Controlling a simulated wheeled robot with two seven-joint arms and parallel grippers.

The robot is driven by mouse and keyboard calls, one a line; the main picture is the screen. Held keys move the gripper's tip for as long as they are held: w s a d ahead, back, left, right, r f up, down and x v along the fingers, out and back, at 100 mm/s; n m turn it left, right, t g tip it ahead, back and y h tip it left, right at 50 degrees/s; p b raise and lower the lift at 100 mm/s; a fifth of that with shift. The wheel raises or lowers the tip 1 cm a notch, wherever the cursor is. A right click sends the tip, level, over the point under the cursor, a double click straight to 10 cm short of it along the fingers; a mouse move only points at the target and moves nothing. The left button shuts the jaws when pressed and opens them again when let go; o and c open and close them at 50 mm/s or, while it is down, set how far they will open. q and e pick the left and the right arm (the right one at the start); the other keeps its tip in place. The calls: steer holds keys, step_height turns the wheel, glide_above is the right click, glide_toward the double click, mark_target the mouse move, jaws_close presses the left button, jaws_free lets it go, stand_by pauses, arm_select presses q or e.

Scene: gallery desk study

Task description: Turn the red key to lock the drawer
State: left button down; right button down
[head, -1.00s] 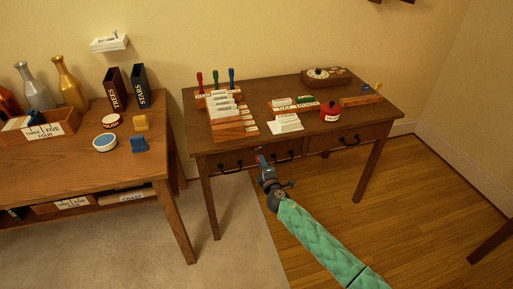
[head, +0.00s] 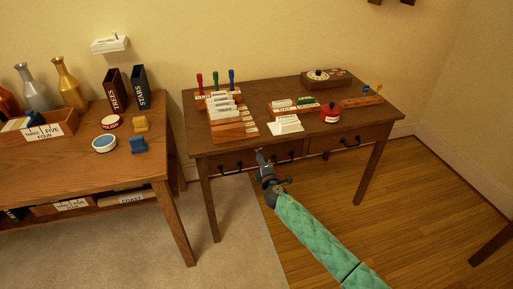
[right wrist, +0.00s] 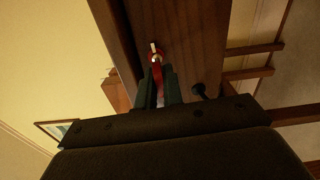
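The desk (head: 365,112) has a drawer front with dark handles under its top. My right gripper (head: 259,156) is at the drawer front, near the middle handle. In the right wrist view, the red key (right wrist: 157,72) sits between the fingertips of my right gripper (right wrist: 160,86), which look closed on its bow. The key points to a small bright metal lock spot (right wrist: 154,48) on the dark wood. In the head view the key is hidden by the gripper. My left gripper is not in view.
A dark handle knob (right wrist: 199,89) is close to the gripper. A second table (head: 90,165) stands at the left. The floor before the desk is clear.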

steer(key=shift+s+f, duration=0.1)
steer(key=shift+f, duration=0.15)
steer(key=shift+d, duration=0.1)
steer(key=shift+d+r, duration=0.3)
steer(key=shift+r, duration=0.1)
stand_by(1.0)
steer(key=shift+w+r, duration=0.2)
steer(key=shift+w, duration=0.15)
stand_by(0.6)
